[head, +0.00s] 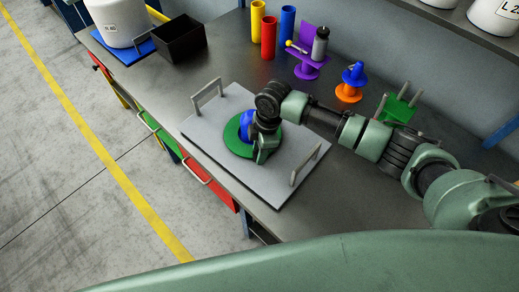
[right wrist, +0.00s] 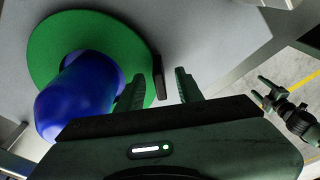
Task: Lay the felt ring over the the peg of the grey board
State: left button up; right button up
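The grey board (head: 205,125) lies on the metal bench, with a handle at each end. The green felt ring (head: 232,135) lies around the blue peg (head: 246,122) and looks flat on the board. In the right wrist view the ring (right wrist: 62,35) surrounds the rounded blue peg (right wrist: 80,95), and a small dark tab (right wrist: 158,76) stands at its edge. My right gripper (right wrist: 160,88) is open at that edge, its fingers apart on either side of the tab. My left gripper (right wrist: 265,92) shows small in the right wrist view, fingers apart and empty.
Behind the board stand yellow (head: 257,18), red (head: 268,38) and blue (head: 287,20) cylinders, a purple stand (head: 307,66), an orange spool (head: 348,92) and a green stand (head: 398,108). A black bin (head: 180,40) is at the back left. My right arm crosses the bench's right side.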

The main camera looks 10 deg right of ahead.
jog(key=r, duration=0.2)
jog(key=r+b, duration=0.1)
jog(key=r, duration=0.2)
jog(key=d+r, duration=0.1)
jog(key=r, duration=0.1)
jog(key=shift+d+r+b, duration=0.1)
jog(key=shift+r+b, duration=0.2)
jog(key=shift+r, duration=0.1)
jog(key=shift+f, duration=0.1)
